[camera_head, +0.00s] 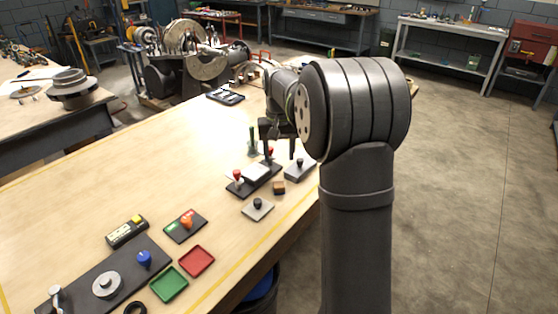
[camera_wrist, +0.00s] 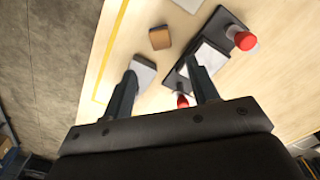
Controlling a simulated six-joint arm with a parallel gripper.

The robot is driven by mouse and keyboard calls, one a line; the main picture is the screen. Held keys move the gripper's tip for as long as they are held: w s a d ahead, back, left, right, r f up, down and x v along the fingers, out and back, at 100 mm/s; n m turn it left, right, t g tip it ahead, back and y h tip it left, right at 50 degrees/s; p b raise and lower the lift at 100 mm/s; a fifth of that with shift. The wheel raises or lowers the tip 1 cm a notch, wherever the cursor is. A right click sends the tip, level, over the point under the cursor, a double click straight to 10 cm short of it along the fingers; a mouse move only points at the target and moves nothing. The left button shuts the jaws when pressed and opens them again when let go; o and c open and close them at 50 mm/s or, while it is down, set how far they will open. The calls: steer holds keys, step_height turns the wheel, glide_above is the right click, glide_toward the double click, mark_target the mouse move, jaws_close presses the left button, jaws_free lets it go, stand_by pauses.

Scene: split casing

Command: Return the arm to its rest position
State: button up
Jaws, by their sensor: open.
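My gripper (camera_head: 279,152) is over the far right part of the wooden workbench, pointing down, with its fingers apart and nothing between them. In the wrist view my gripper (camera_wrist: 160,70) shows two dark fingers spread over the bench. Below it is a black fixture (camera_head: 238,189) with red knobs and a pale silver block (camera_head: 257,173) in its middle. A grey plate with a black knob (camera_head: 300,171) lies just right of the fixture. In the wrist view one finger partly covers the plate (camera_wrist: 144,72), and the other partly covers the fixture (camera_wrist: 222,18).
A small brown block (camera_head: 279,188) and another knobbed grey plate (camera_head: 258,210) lie nearby. A green post (camera_head: 252,138) stands behind the fixture. Red (camera_head: 197,261) and green (camera_head: 169,284) trays and a dark panel (camera_head: 125,275) are at the front. The bench middle is clear.

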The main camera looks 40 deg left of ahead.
mark_target(279, 185)
stand_by(0.3)
step_height(279, 185, down, 13)
steer(key=shift+r, duration=2.25)
